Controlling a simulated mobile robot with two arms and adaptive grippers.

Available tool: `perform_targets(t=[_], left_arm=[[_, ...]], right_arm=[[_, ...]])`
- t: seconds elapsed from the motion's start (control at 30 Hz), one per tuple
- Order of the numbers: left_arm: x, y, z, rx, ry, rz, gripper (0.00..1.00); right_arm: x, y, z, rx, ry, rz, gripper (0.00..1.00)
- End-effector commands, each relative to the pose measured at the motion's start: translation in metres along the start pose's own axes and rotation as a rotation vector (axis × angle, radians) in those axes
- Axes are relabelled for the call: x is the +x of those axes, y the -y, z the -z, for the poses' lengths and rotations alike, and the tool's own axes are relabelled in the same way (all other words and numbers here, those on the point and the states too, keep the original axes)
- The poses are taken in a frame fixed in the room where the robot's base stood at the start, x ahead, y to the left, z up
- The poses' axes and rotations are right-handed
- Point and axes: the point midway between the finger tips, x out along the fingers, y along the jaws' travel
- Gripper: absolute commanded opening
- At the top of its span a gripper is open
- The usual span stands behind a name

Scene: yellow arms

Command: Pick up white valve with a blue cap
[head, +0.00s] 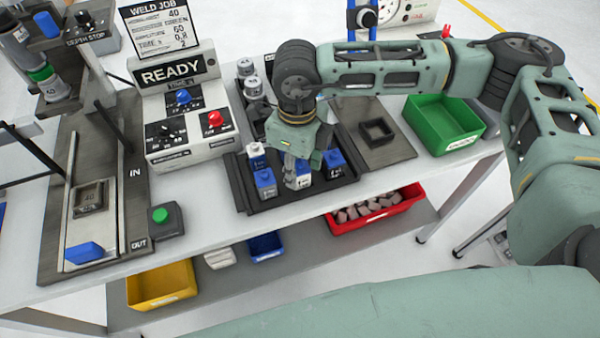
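A dark tray (243,199) on the white bench holds several small valves. In its front row, a blue valve with a white top (265,183) stands at the left, and a mostly white valve (303,181) stands in the middle. A blue valve with white parts (334,161) stands at the right. My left gripper is out of view.
Grey-white valves (252,87) stand at the tray's back left. A control box reading READY (180,105) is left of the tray. A green bin (443,128) and a plate with a square fixture (378,130) are to the right.

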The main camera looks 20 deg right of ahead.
Motion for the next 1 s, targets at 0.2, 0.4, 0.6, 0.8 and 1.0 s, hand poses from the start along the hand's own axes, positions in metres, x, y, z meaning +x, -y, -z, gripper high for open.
perform_targets(t=[0.2,0.4,0.6,0.8,1.0], left_arm=[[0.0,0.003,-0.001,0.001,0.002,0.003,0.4],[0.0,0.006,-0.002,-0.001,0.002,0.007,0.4],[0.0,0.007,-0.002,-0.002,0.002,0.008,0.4],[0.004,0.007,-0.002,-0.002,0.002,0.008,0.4],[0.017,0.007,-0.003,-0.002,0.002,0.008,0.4]], right_arm=[[0.0,0.0,0.0,0.0,0.0,0.0,0.19],[-0.001,0.0,0.0,0.0,0.001,0.0,0.03],[-0.001,0.0,0.0,0.0,0.001,0.0,0.03],[-0.009,0.0,-0.001,0.001,0.002,0.001,0.03],[-0.039,0.001,-0.002,0.001,0.006,0.003,0.03]])
